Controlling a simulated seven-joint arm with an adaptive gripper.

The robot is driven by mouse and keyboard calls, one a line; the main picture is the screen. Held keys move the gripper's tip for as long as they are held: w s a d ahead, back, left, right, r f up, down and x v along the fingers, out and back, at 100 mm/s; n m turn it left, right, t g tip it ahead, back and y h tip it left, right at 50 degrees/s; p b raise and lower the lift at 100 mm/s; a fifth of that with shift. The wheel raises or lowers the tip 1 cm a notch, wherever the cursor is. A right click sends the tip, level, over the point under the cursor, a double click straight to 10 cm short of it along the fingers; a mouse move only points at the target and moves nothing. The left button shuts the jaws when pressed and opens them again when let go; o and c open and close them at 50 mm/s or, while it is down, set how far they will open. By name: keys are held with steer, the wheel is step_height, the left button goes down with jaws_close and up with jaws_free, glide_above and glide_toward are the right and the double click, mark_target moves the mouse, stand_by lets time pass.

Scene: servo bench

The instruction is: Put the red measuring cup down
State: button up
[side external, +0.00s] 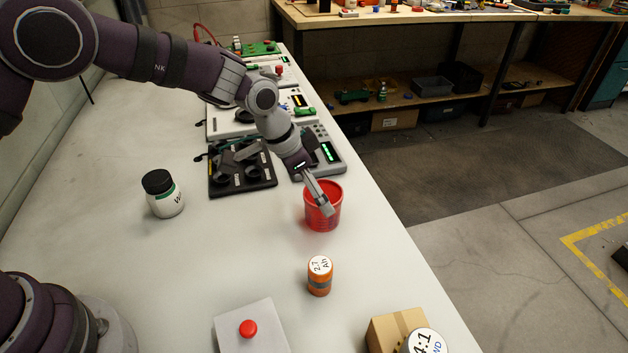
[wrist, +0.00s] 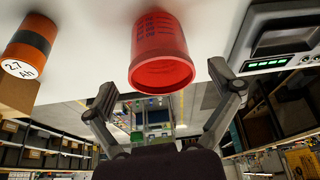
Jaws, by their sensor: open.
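The red measuring cup (side external: 319,214) stands upright on the white table near its right edge in the side view. In the wrist view the red measuring cup (wrist: 160,50) shows from its rim side, with printed markings on its wall. My gripper (side external: 327,208) is at the cup's rim in the side view. In the wrist view my gripper (wrist: 165,100) is open, with one finger on each side of the cup's rim and a gap between each finger and the cup. Whether the side view finger touches the rim I cannot tell.
An orange battery-like cylinder (side external: 320,276) stands in front of the cup. A white jar with a black lid (side external: 163,194) is at left. A red-button box (side external: 250,330) and a cardboard box (side external: 388,328) are at the front. Black and grey devices (side external: 242,170) stand behind. The table between jar and cup is clear.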

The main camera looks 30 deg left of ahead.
steer(key=s+a+r+n, duration=0.1)
steer(key=s+a+r, duration=0.2)
steer(key=r, duration=0.4)
steer(key=s+a+r+n, duration=0.1)
steer(key=s+a+r, duration=0.2)
steer(key=r, duration=0.3)
steer(key=s+a+r+n+t+y, duration=0.2)
steer(key=s+a+n, duration=0.3)
steer(key=s, duration=0.9)
steer(key=a+y, duration=0.1)
steer(key=a, duration=0.2)
steer(key=shift+r+n, duration=0.3)
steer(key=shift+r, duration=0.05)
